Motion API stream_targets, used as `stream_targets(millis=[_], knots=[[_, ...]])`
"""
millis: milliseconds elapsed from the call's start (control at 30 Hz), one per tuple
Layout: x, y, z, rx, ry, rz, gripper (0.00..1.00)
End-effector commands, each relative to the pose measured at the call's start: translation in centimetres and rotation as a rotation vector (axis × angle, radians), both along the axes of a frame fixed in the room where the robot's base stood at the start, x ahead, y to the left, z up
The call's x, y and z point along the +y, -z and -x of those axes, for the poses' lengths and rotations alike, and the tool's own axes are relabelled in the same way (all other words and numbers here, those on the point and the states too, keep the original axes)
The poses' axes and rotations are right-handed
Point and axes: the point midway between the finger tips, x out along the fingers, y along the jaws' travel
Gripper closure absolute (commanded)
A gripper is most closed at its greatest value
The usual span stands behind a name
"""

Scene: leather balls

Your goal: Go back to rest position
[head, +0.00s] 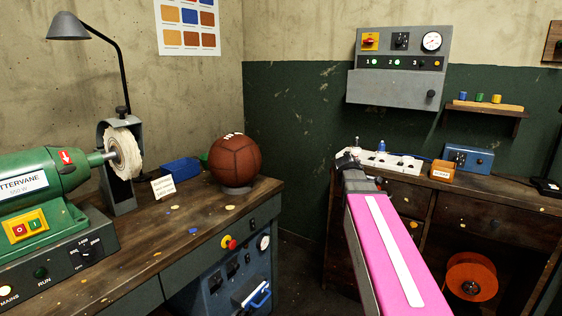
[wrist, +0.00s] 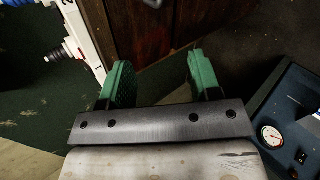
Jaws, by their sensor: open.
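My gripper shows in the wrist view (wrist: 158,82) with its two green fingers apart and nothing between them. Beyond the fingers are a dark wooden cabinet front and dark floor. In the head view my pink arm with a white stripe reaches away toward the right-hand bench; its fingers cannot be made out there. A brown leather ball (head: 235,160) rests on a small round stand on the left workbench (head: 135,250), apart from my arm.
A green polishing machine (head: 50,190) and a lamp (head: 70,27) stand on the left bench. A power strip (head: 390,162), an orange box (head: 442,171) and a blue box (head: 468,158) sit on the right bench (head: 490,188). An orange reel (head: 471,277) is below it.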

Motion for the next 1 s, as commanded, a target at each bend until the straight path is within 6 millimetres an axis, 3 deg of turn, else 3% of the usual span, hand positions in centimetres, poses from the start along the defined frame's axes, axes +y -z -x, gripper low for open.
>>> stream_targets(millis=[33,200,500,633,800,1000], knots=[[0.7,2.6,1.4,0.018,0.045,-0.072,0.43],[2.9,9.9,5.3,0.075,0.237,-0.319,0.43],[7.3,20.9,14.0,0.212,0.653,-0.664,0.43],[9.0,24.3,17.8,0.273,0.843,-0.765,0.43],[10.5,27.0,21.2,0.326,1.023,-0.833,0.43],[11.2,27.8,22.5,0.345,1.097,-0.855,0.43]])
